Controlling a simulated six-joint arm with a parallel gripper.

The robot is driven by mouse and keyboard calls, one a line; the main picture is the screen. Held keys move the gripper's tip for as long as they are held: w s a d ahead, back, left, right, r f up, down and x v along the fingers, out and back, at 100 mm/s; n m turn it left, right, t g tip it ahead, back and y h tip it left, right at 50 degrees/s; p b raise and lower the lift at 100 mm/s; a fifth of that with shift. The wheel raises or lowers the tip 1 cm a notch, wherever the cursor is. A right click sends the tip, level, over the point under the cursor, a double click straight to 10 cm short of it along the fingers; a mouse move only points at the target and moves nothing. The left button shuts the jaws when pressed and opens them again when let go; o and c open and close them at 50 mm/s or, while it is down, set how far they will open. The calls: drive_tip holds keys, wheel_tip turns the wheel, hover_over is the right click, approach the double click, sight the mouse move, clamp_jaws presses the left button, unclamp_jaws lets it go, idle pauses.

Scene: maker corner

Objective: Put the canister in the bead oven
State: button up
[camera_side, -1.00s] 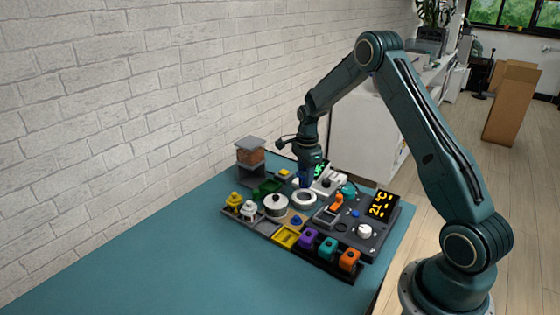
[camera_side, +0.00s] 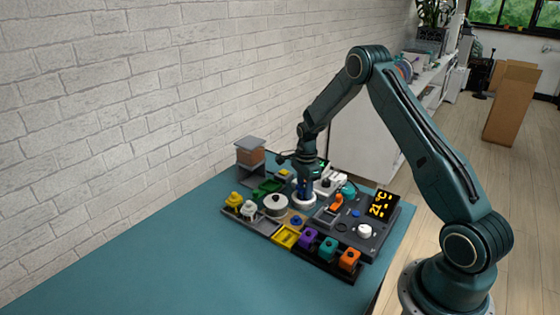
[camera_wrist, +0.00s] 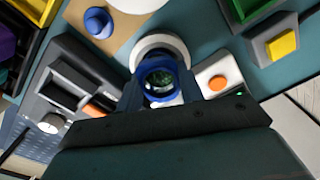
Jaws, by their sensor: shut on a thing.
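My gripper (camera_side: 304,190) points down and is shut on the canister (camera_wrist: 159,84), which shows a blue rim around a dark, greenish glassy middle in the wrist view. The canister is upright between the fingers; in the side view it is mostly hidden by them. Directly beneath is a round white ring (camera_side: 303,202), which appears to be the mouth of the bead oven; it also shows in the wrist view (camera_wrist: 162,43). The canister overlaps the ring's opening. How deep it sits, or whether it touches, I cannot tell.
A white block with an orange button (camera_wrist: 218,83) and a green light is beside the ring. A lidded white pot (camera_side: 275,205), a green tray (camera_side: 266,188) and a grey panel with a yellow display (camera_side: 382,204) are close by. The table's left front is clear.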

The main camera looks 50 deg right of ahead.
drive_tip(key=shift+f, duration=0.45)
idle(0.6)
drive_tip(key=o, duration=1.1)
drive_tip(key=shift+r, duration=3.45)
